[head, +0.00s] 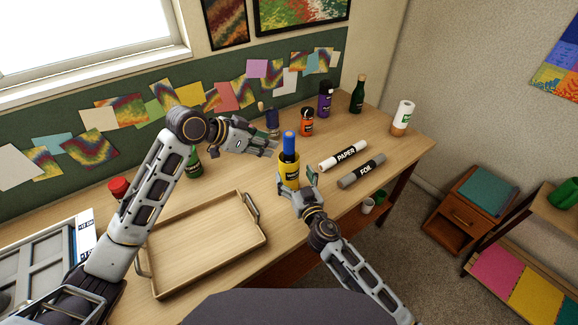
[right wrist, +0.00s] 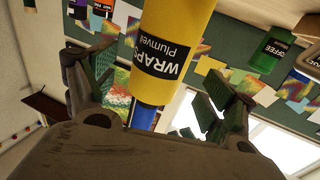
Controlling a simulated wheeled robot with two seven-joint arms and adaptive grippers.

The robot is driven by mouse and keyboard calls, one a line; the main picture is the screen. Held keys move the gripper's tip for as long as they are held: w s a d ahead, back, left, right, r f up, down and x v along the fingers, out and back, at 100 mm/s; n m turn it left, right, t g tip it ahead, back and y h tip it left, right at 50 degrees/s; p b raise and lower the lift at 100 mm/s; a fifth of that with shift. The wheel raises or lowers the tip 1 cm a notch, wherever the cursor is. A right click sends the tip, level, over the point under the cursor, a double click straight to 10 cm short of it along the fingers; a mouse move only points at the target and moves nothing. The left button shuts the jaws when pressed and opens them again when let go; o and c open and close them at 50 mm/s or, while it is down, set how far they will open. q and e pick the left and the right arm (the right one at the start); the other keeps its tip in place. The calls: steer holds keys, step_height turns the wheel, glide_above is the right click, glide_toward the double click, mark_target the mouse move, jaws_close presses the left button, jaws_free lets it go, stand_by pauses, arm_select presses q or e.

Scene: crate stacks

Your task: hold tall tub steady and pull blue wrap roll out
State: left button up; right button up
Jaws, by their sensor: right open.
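My right gripper (head: 297,190) is at the tub's near side. In its wrist view the open fingers stand on either side of the tub. My left gripper (head: 277,147) is just left of the roll, apart from it. Its finger gap is not clear.
Paper (head: 343,156) and foil (head: 361,171) rolls lie to the right. A wooden tray (head: 205,262) lies at front left. An orange bottle (head: 307,122), a purple bottle (head: 325,99) and a dark-blue item (head: 272,121) stand behind. A green jar (head: 193,162) is beside my left arm.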

steer(key=shift+x, duration=2.75)
steer(key=c, duration=1.1)
arm_select(q)
steer(key=shift+o, duration=0.3)
